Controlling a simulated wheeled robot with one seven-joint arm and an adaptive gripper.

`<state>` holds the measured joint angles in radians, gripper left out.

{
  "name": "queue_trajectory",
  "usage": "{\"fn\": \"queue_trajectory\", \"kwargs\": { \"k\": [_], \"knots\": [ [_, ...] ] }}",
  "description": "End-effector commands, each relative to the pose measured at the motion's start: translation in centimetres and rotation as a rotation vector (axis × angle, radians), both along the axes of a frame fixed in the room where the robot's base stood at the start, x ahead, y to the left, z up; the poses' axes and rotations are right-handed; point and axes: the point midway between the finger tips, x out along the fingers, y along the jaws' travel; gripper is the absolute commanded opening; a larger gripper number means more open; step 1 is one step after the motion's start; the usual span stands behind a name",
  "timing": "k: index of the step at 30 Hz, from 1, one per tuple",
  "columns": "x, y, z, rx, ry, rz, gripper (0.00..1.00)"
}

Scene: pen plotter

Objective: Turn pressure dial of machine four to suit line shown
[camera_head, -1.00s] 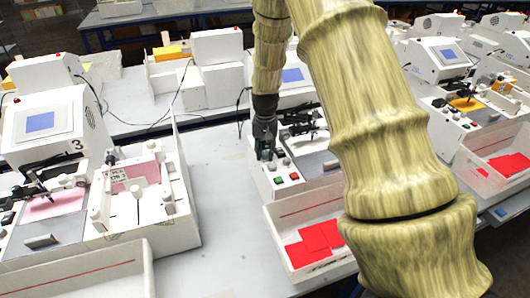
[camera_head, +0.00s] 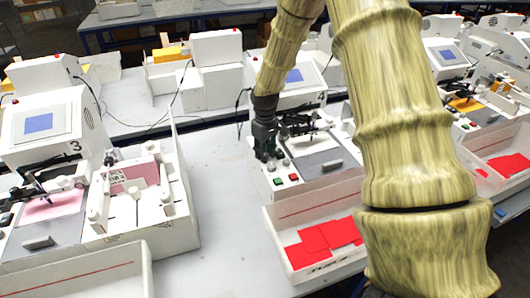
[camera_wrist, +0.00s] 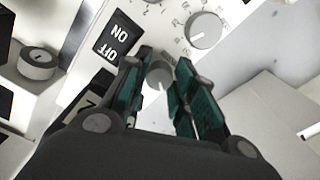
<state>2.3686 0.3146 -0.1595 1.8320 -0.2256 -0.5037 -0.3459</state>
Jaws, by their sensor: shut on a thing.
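Machine four (camera_head: 313,153) stands in the middle of the head view, a white plotter with a blue screen (camera_head: 293,76) too small to read. My gripper (camera_head: 265,150) is at the left end of its control panel. In the wrist view my gripper (camera_wrist: 160,80) has its two green-padded fingers around a small grey knob (camera_wrist: 159,74), shut on it. Beyond it a larger grey dial (camera_wrist: 204,29) with a white pointer line sits in a ring of printed marks, clear of the fingers. The held knob's own marks are mostly hidden.
An ON/OFF switch (camera_wrist: 117,38) and another round knob (camera_wrist: 37,63) lie left of the fingers. In the head view, red and green buttons (camera_head: 286,179) sit near the gripper. A tray with red sheets (camera_head: 272,226) stands in front; machine three (camera_head: 50,125) is left.

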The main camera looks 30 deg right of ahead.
Motion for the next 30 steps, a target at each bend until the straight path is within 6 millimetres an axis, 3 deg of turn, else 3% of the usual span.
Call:
{"fn": "queue_trajectory", "kwargs": {
  "k": [12,30],
  "knots": [
    [-0.08,0.05,-0.18,0.002,0.001,0.209,0.02],
    [-0.09,0.08,-0.19,0.001,0.002,0.245,0.02]
  ]
}}
